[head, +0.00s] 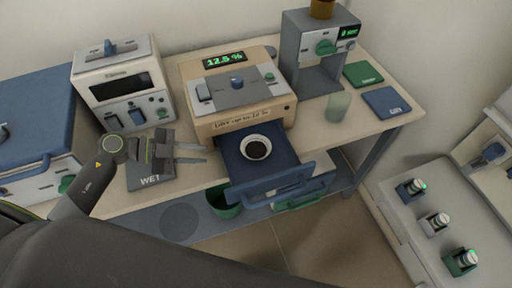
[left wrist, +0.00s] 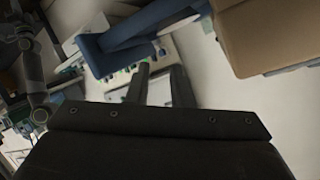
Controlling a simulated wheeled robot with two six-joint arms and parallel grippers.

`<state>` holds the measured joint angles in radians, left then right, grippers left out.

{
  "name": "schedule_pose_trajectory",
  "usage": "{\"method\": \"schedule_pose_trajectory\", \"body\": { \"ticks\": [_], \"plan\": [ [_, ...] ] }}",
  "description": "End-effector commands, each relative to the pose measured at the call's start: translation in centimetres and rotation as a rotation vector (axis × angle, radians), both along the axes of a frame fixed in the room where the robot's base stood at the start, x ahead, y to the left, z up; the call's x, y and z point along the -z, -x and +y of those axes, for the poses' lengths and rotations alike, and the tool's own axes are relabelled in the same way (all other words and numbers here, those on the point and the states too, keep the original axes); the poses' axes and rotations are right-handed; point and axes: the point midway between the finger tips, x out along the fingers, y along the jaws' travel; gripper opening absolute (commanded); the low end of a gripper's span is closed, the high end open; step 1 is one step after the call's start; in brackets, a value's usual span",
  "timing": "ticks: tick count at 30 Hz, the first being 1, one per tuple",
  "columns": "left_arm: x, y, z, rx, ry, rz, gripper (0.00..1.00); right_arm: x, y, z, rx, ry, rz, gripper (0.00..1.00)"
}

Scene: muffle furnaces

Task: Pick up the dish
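The dish (head: 257,148) is small, round and white with dark contents. It sits upright on the blue pulled-out drawer (head: 238,172) of a beige machine (head: 235,90) with a green "12.5 %" display. My left gripper (head: 207,155) is to the left of the drawer in the head view, its fingers pointing right toward it. A gap shows between the fingers and nothing is held. Its fingers also show apart in the left wrist view (left wrist: 160,72), with blue drawer parts (left wrist: 135,25) above them. My right gripper is out of view.
A dark "WET" mat (head: 150,183) lies below my left gripper. A white device (head: 120,85) stands behind it. A green bin (head: 224,205) stands under the drawer.

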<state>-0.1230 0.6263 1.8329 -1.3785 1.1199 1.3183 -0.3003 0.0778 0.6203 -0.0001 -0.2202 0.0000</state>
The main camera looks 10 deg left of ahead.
Motion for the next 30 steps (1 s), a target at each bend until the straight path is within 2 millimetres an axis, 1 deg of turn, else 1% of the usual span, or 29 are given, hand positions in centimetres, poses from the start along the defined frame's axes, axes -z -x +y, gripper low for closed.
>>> {"method": "schedule_pose_trajectory", "body": {
  "ticks": [1, 3, 15, 18, 23, 26, 30],
  "plan": [
    [0.0, -0.3, -0.7, -0.001, 0.006, -0.002, 0.20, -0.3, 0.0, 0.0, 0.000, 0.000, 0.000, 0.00],
    [0.3, -0.7, -1.6, -0.001, 0.006, -0.001, 0.20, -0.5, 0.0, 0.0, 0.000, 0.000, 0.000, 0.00],
    [2.3, -2.8, -6.4, -0.002, 0.005, -0.002, 0.20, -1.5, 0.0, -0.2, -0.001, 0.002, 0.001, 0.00],
    [2.7, -3.1, -7.1, -0.001, 0.003, 0.000, 0.20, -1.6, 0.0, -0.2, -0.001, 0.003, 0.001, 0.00],
    [2.9, -3.4, -7.7, -0.001, 0.002, -0.001, 0.20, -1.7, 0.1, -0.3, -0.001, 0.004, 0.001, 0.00],
    [3.4, -3.9, -8.5, -0.001, 0.005, 0.000, 0.20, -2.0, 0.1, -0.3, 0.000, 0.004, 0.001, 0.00],
    [4.5, -4.8, -10.1, 0.000, 0.005, 0.000, 0.20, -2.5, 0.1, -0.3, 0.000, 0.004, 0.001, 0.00]
  ]
}}
